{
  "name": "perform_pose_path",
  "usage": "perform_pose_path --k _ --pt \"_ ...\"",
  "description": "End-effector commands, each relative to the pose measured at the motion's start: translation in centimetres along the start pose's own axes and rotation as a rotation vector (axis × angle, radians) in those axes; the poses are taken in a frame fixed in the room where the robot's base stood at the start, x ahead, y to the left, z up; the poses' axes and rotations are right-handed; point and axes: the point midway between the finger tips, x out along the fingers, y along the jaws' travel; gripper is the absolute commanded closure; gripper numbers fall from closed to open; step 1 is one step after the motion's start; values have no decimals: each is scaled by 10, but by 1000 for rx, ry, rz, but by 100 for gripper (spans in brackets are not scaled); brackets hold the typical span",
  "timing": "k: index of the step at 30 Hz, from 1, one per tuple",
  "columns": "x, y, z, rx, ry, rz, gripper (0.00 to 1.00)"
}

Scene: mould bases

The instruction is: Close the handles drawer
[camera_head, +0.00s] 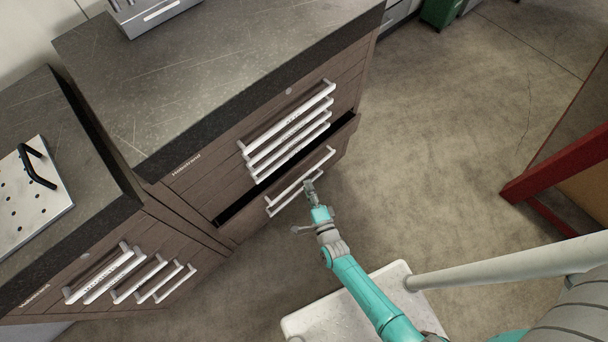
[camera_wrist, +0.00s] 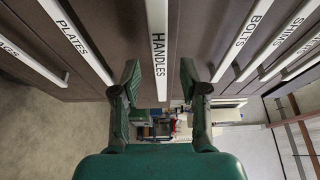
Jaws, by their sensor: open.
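The handles drawer shows in the wrist view by its white bar handle, marked HANDLES (camera_wrist: 158,45). In the head view one drawer (camera_head: 342,140) of the middle cabinet stands partly out, with a dark gap behind its front; its white bar handle (camera_head: 318,165) runs along that front. My gripper (camera_head: 309,187) is at this drawer's front, near its handle. In the wrist view my gripper (camera_wrist: 160,80) is open, with one finger on each side of the HANDLES bar. I cannot tell whether the fingers touch the bar or the front.
Bars marked PLATES (camera_wrist: 75,38) and BOLTS (camera_wrist: 245,38) flank it in the wrist view. A second drawer cabinet (camera_head: 100,285) stands at the left. A red frame (camera_head: 560,165) stands at the right. The concrete floor (camera_head: 440,110) between is clear.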

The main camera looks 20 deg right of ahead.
Motion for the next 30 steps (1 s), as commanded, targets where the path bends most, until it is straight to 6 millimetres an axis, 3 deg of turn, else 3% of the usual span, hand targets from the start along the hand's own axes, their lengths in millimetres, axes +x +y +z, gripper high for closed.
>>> perform_pose_path --k 3,9,21,22,27,30 --pt "21 0 0 1 1 0 56" --pt "43 0 0 1 0 1 56" --pt "50 1 0 1 -1 2 56" --pt "50 1 0 1 -1 2 59" --pt "50 1 0 1 0 2 100" --pt "50 1 0 1 0 2 100"
